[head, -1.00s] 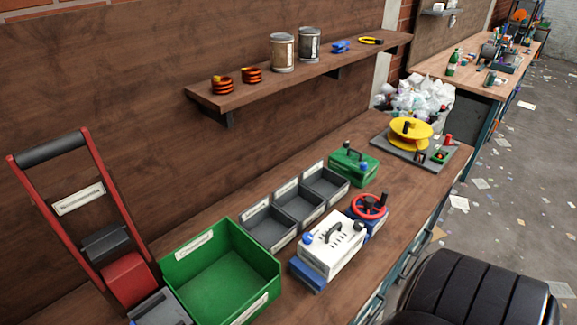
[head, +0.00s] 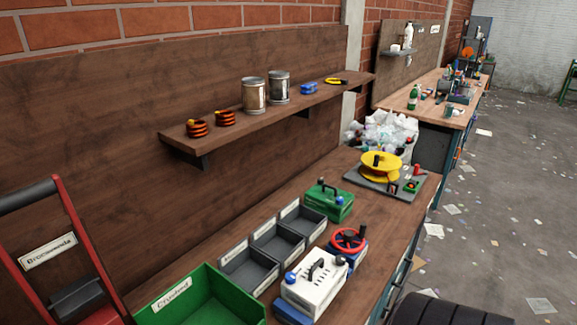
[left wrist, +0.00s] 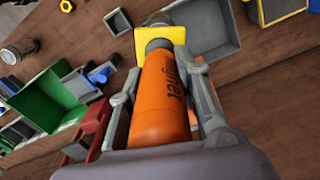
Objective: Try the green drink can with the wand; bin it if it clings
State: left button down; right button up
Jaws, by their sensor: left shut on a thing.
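My left gripper (left wrist: 163,72) is shut on an orange cylindrical handle with dark lettering, which I take to be the wand (left wrist: 160,95). Its far end has a grey collar and a yellow block (left wrist: 160,38), pointing away from the wrist. A dull metallic can (left wrist: 20,50) lies at the left of the left wrist view, apart from the wand; its colour is hard to tell. I cannot make out a clearly green drink can in either view. Neither gripper shows in the head view, and my right gripper is in no view.
A green bin (head: 205,295) stands on the bench, beside grey trays (head: 248,272), a white box (head: 314,290) and a green box (head: 328,201). A yellow reel (head: 381,168) sits farther back. A shelf (head: 195,141) holds two metal tins. Dark ribbed surface (head: 455,310) at the bottom.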

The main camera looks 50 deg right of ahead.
pick_arm(q)
jog(key=shift+w+d+f+b, duration=0.1)
jog(key=shift+f+b, duration=0.4)
jog(key=shift+f, duration=0.2)
jog(key=shift+w+f+b, duration=0.1)
jog(key=shift+f+b, duration=0.45)
jog(key=shift+f, duration=0.1)
jog(key=shift+w+f+b, duration=0.1)
jog(key=shift+f+b, duration=0.45)
jog(key=shift+f, duration=0.05)
jog(key=shift+w+f+b, duration=0.1)
jog(key=shift+f+b, duration=0.55)
jog(key=shift+f, duration=0.1)
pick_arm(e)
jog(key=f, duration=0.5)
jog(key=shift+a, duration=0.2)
pick_arm(q)
jog(key=shift+w, duration=0.1)
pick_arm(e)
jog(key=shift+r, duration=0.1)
pick_arm(q)
jog(key=w+p, duration=0.2)
jog(key=w, duration=0.6)
jog(key=shift+w, duration=0.2)
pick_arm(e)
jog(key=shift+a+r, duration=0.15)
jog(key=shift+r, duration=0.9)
